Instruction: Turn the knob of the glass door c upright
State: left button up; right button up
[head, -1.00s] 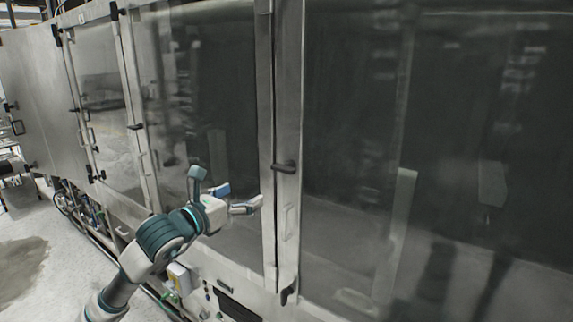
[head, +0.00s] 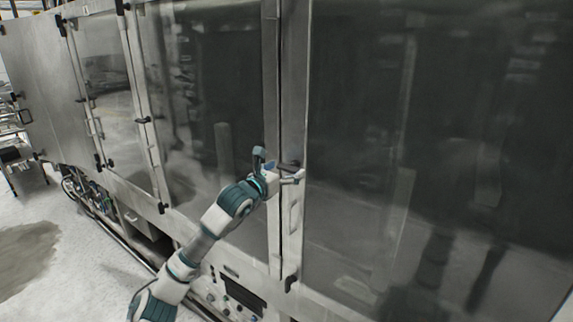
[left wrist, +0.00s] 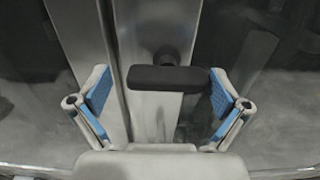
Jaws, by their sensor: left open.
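A black door knob (head: 289,164) sits on the metal frame post between two large glass doors in the head view. In the left wrist view the knob (left wrist: 168,78) is a dark bar lying horizontal, its stem just above it. My left gripper (head: 287,172) is open at the knob, partly covering it in the head view. In the left wrist view the open left gripper (left wrist: 160,86) has its blue-padded fingers on either side of the bar. The bar's right end is close to the right finger; contact cannot be told. My right gripper is not in view.
A second black knob (head: 290,283) is lower on the same post, and a pale handle (head: 293,217) is between them. A control panel (head: 243,295) is below the door. Grey floor (head: 90,270) lies open at the left.

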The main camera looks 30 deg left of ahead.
pick_arm(q)
jog(key=shift+w+d, duration=0.15)
jog(key=shift+w, duration=0.1)
jog(key=shift+d+r, duration=0.1)
jog(key=shift+d, duration=0.15)
jog(key=shift+c, duration=0.3)
jog(key=shift+s, duration=0.15)
jog(key=c, duration=1.1)
